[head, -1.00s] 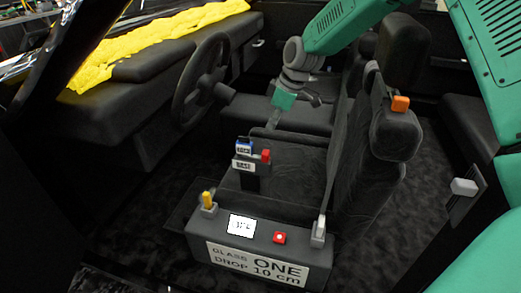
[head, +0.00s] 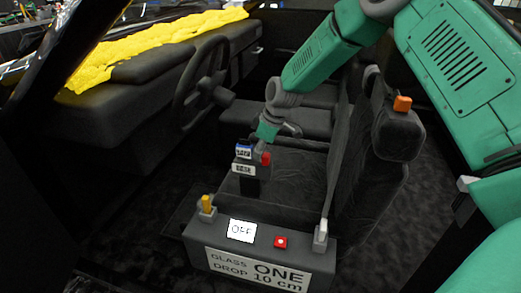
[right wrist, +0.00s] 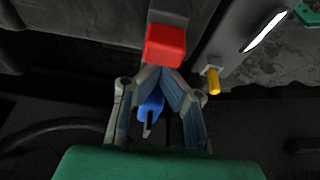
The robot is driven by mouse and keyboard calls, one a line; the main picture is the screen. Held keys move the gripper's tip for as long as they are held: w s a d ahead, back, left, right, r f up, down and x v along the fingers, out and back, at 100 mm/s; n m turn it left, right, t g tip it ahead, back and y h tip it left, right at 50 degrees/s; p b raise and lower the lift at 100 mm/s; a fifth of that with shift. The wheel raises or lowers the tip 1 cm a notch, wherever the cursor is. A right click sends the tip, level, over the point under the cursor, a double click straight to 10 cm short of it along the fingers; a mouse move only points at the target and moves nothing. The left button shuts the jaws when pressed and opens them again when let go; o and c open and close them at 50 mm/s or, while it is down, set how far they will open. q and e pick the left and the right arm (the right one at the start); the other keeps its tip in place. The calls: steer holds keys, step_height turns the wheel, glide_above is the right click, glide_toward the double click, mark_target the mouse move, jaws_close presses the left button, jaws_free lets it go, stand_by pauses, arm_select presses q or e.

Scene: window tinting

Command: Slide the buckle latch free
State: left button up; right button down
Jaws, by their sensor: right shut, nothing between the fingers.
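A dark post (head: 249,188) stands between the seats behind the console box. The red block also shows large in the right wrist view (right wrist: 165,45). My right gripper (head: 261,148) is right above the post, close to the red block; contact cannot be told. In the wrist view its fingers (right wrist: 160,74) meet at the tips just below the red block. They are shut and empty. A blue piece (right wrist: 151,107) shows beyond them. My left gripper is out of view.
The console box (head: 200,246) bears a yellow peg (head: 207,203), an "OFF" display (head: 242,230), a red button (head: 280,242) and a grey fitting (head: 321,236). The seat (head: 372,175) with an orange block (head: 402,103) stands right. The steering wheel (head: 201,80) is left.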

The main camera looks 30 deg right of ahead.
steer(key=shift+r, duration=0.15)
steer(key=shift+s+d+p, duration=0.6)
steer(key=shift+d+p, duration=0.05)
steer(key=shift+p, duration=0.15)
steer(key=shift+s+d, duration=0.2)
steer(key=shift+a, duration=0.1)
